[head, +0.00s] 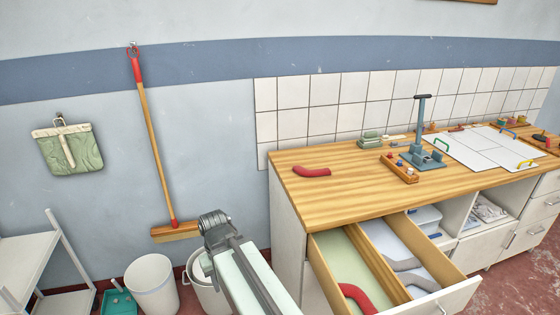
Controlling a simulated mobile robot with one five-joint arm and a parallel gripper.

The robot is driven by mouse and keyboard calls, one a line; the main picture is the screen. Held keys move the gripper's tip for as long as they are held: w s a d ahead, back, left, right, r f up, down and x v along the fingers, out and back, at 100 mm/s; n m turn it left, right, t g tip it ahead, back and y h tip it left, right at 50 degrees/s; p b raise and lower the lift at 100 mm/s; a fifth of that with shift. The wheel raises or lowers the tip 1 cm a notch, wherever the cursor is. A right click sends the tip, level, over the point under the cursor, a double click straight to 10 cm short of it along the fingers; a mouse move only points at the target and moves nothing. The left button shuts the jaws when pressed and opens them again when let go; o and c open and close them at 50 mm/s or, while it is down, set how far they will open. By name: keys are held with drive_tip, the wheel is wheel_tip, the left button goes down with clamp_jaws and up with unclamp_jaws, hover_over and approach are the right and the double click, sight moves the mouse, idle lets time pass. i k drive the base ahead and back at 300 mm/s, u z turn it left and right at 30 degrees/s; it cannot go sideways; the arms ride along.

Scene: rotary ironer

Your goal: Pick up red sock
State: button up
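A second red, curved piece (357,297) lies in the left compartment of the open drawer (447,299), partly cut off by the picture's lower edge. My arm reaches up from the bottom middle, left of the drawer, and ends in view at a grey joint. My gripper's fingers do not show. My arm is apart from both red pieces.
Grey sock-like pieces (405,264) lie in the drawer's right compartment. A wooden tray (399,168) and a blue-grey stand (422,158) are on the worktop (340,188).

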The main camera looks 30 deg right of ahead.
sight(301, 170)
drive_tip(key=u, duration=0.45)
drive_tip(key=i, duration=1.1)
drive_tip(key=u, duration=0.15)
